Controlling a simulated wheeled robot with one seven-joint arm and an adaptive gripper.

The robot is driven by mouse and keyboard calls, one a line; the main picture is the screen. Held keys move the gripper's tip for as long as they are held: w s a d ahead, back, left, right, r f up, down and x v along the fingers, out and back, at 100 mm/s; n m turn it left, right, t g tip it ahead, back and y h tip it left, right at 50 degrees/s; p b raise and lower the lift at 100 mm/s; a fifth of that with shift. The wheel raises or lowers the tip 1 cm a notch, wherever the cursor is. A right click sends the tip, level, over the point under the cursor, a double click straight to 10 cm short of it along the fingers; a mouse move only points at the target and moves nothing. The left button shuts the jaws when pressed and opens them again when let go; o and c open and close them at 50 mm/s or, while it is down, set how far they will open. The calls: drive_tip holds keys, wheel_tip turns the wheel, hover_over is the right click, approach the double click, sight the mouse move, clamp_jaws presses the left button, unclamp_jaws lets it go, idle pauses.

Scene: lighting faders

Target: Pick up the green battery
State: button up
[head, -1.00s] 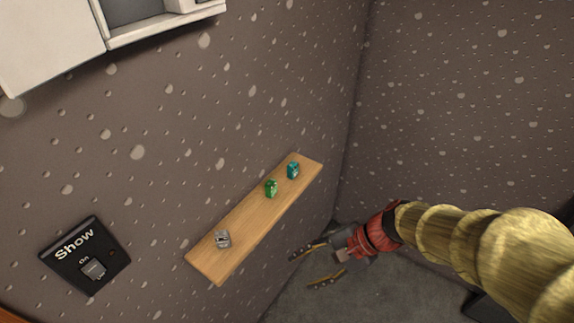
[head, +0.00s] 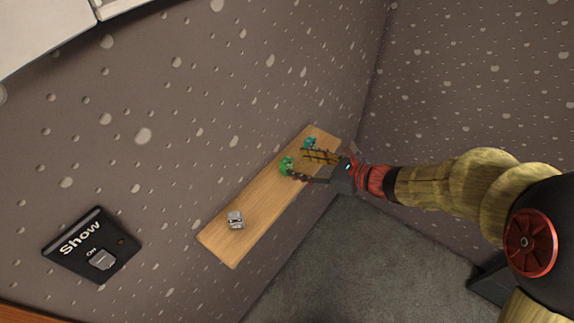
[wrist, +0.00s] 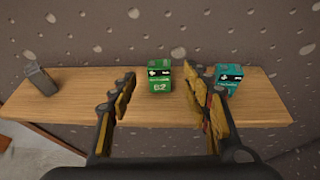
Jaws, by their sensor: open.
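The green battery (head: 286,164) stands upright on the wooden shelf (head: 262,206), between a teal battery and a grey one. In the wrist view the green battery (wrist: 160,76) is ahead of my gripper (wrist: 160,88), framed between its two fingers. My gripper (head: 298,165) is open and empty. The right finger lies between the green battery and the teal battery (wrist: 228,78) and overlaps the teal one's left edge in the picture. I cannot tell whether any finger touches a battery.
The teal battery (head: 309,143) is at the shelf's far end, close to a finger. The grey battery (head: 236,220) is at the near end, well apart. A dark wall stands behind the shelf, with a black "Show" switch panel (head: 90,246) to the left. Bare shelf lies between grey and green.

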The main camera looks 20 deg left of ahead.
sight(290, 163)
drive_tip(key=x, duration=0.3)
drive_tip(key=shift+a+f, duration=0.2)
drive_tip(key=shift+f, duration=0.1)
drive_tip(key=shift+c, duration=1)
drive_tip(key=c, duration=1)
